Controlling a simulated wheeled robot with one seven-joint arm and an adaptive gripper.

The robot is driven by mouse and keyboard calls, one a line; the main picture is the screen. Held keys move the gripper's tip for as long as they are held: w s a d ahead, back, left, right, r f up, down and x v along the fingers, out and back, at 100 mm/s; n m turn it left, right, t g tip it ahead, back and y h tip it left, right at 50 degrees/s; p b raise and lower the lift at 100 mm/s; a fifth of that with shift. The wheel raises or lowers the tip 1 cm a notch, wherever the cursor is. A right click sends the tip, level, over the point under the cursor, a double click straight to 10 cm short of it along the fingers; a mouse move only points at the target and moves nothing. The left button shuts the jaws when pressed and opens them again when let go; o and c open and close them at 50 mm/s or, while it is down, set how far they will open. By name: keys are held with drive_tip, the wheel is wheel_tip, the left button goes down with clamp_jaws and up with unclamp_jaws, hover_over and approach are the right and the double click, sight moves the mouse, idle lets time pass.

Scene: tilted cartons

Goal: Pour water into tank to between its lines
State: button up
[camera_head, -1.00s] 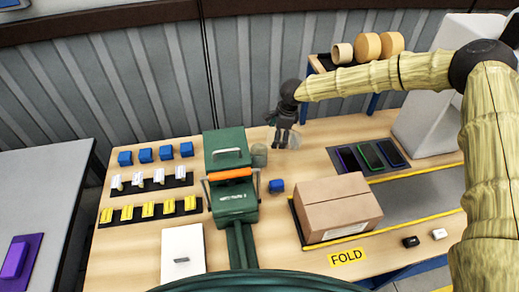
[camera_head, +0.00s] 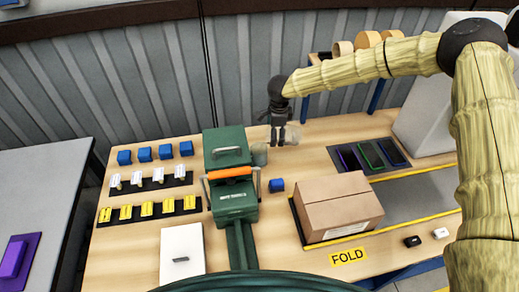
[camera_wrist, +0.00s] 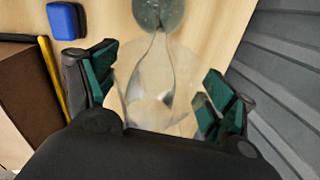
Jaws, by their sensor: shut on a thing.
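The tank is a small grey-green see-through cylinder (camera_head: 259,154) on the table, right of the green press. Its round top (camera_wrist: 157,12) shows at the top edge of the wrist view. My gripper (camera_head: 279,142) is just right of the tank, above the table. It is shut around a clear jug (camera_wrist: 150,80), which also shows faintly beside the fingers in the head view (camera_head: 293,136). The jug looks tilted toward the tank. A thin clear streak runs from it to the tank's top and looks like water. The tank's lines and water level cannot be made out.
The green press (camera_head: 231,180) with its orange handle stands close left of the tank. A blue block (camera_head: 276,185) lies in front, and a brown carton (camera_head: 338,207) stands at front right. Dark trays (camera_head: 370,155) lie further right. Bare table lies behind the gripper.

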drive_tip(key=shift+a+r+h+b, duration=0.1)
drive_tip(key=shift+a+h+b, duration=0.1)
drive_tip(key=shift+h+b, duration=0.15)
idle(0.7)
drive_tip(key=shift+s+a+r+h+p, duration=0.15)
drive_tip(key=shift+a+h+p, duration=0.1)
drive_tip(key=shift+a+h, duration=0.2)
drive_tip(key=shift+s+a+r+h+p, duration=0.1)
drive_tip(key=shift+a+h+p, duration=0.1)
drive_tip(key=shift+a+h, duration=0.15)
idle(0.7)
drive_tip(key=shift+d+r+t+h+p, duration=0.1)
drive_tip(key=shift+r+t+h+p, duration=0.25)
drive_tip(key=shift+r+h, duration=0.15)
idle(0.4)
drive_tip(key=shift+d+f+y+b, duration=0.15)
drive_tip(key=shift+f+y+b, duration=0.1)
drive_tip(key=shift+f+b, duration=0.25)
drive_tip(key=shift+w+d+f, duration=0.1)
drive_tip(key=shift+d+f, duration=0.05)
drive_tip(key=shift+d, duration=0.05)
drive_tip(key=shift+w+d+f+y, duration=0.15)
drive_tip(key=shift+d+y, duration=0.65)
drive_tip(key=shift+d, duration=0.05)
drive_tip(key=shift+d+y, duration=0.3)
drive_tip(key=shift+d, duration=0.05)
drive_tip(key=shift+f+y, duration=0.1)
drive_tip(key=shift+y, duration=0.2)
drive_tip(key=shift+g+p, duration=0.35)
drive_tip(key=shift+g, duration=0.1)
